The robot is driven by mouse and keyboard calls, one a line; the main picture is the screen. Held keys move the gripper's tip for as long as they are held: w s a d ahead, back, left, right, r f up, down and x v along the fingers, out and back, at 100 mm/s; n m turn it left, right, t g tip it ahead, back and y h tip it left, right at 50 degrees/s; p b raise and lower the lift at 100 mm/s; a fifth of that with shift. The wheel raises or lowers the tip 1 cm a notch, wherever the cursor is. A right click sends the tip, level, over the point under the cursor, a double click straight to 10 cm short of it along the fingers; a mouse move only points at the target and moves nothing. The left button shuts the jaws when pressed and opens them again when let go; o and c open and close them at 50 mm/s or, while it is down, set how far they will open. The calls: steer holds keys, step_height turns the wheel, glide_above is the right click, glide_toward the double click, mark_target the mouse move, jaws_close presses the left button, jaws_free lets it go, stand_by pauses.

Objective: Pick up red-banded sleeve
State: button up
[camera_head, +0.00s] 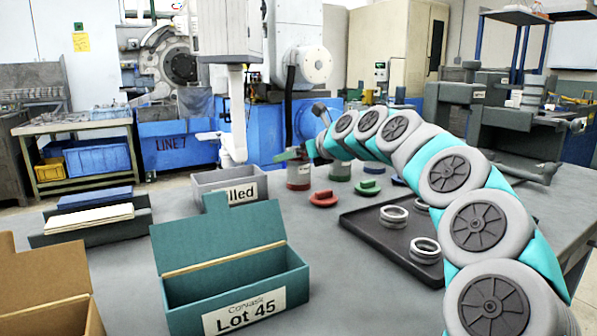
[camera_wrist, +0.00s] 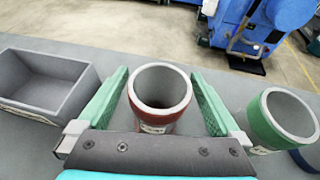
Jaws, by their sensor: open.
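The red-banded sleeve (camera_wrist: 160,116) is a grey, open-topped hollow cylinder with a red band. It stands upright between the two green fingers of my gripper (camera_wrist: 160,74) in the wrist view. The fingers are open, one on each side, with a narrow visible gap on both sides. The arm's end partly hides this area.
A green-banded sleeve (camera_wrist: 282,120) stands close right of my gripper. A grey bin (camera_wrist: 45,82) is to the left. Red (camera_head: 323,199) and green (camera_head: 368,187) knobbed pieces lie nearby. A black tray (camera_head: 372,235) with grey rings and a teal Lot 45 box (camera_head: 215,240) are nearer.

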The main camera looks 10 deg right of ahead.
steer(key=shift+x, duration=1)
steer(key=shift+s+f, duration=0.1)
steer(key=c, duration=1.3)
steer(key=shift+r, duration=0.2)
steer(key=v, duration=0.5)
steer(key=d+f+b+v, duration=0.1)
steer(key=v, duration=1)
steer(key=shift+s+d+b, duration=0.15)
steer(key=shift+d+b, duration=0.15)
steer(key=shift+d, duration=0.25)
